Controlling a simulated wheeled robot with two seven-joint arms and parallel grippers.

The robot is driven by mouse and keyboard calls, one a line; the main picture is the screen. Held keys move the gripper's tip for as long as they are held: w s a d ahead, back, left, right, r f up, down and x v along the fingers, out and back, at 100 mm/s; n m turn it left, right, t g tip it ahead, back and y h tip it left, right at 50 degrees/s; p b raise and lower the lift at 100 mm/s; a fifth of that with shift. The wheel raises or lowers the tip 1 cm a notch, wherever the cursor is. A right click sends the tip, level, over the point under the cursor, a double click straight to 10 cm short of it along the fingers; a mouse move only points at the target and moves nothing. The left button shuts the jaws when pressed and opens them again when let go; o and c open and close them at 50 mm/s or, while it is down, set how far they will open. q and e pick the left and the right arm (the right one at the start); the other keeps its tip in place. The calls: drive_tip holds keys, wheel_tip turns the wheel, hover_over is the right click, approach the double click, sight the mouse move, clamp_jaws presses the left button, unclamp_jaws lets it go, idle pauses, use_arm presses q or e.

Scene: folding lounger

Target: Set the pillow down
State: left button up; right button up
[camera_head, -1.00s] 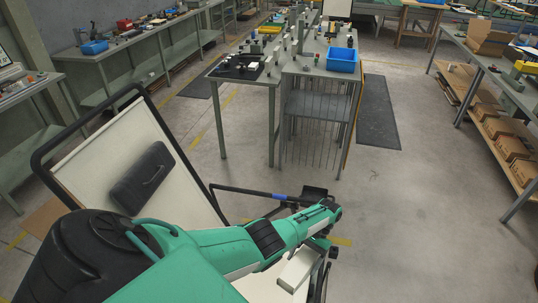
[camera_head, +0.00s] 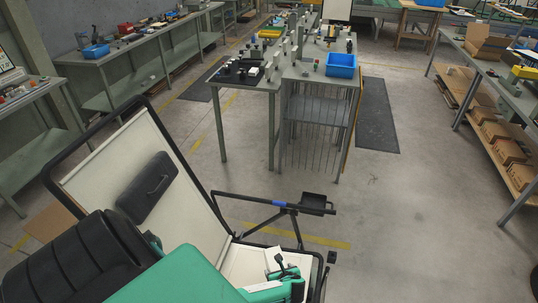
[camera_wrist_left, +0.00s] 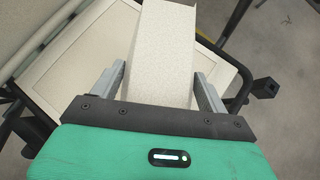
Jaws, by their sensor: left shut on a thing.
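The pillow (camera_wrist_left: 165,40) is a pale, textured, block-like cushion in the left wrist view. My left gripper (camera_wrist_left: 157,75) is shut on it, with one grey finger on each side. The pillow lies over the cream seat of the folding lounger (camera_wrist_left: 95,45); I cannot tell whether it touches the seat. In the head view my left gripper (camera_head: 284,274) is low over the lounger's seat (camera_head: 243,262), and my arm hides part of it. The lounger's cream backrest (camera_head: 105,172) leans up at the left. My right gripper is not in view.
A black pad with a handle (camera_head: 148,188) is on the backrest. A black side bar with a small tray (camera_head: 313,203) sticks out at the lounger's far side. A grey workbench with a blue bin (camera_head: 341,65) stands beyond.

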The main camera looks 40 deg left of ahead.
use_arm(q)
drive_tip(key=a+m+t+h, duration=0.1)
drive_tip(key=m, duration=0.1)
drive_tip(key=s+a+f+m+t+h, duration=0.1)
drive_tip(key=m, duration=0.1)
drive_tip(key=s+a+f+m+t+h+p, duration=0.1)
drive_tip(key=m, duration=0.1)
drive_tip(key=shift+s+a+f, duration=0.15)
drive_tip(key=shift+s, duration=0.05)
wheel_tip(320, 180, down, 7)
drive_tip(key=b, duration=0.7)
drive_tip(key=o, duration=1.1)
drive_tip(key=shift+o, duration=0.2)
drive_tip(key=shift+s+d+r, duration=0.2)
drive_tip(key=shift+s+r, duration=0.15)
drive_tip(key=v, duration=1.2)
drive_tip(key=shift+s+r+p, duration=0.25)
drive_tip(key=shift+s+p, duration=0.05)
drive_tip(key=shift+p, duration=0.15)
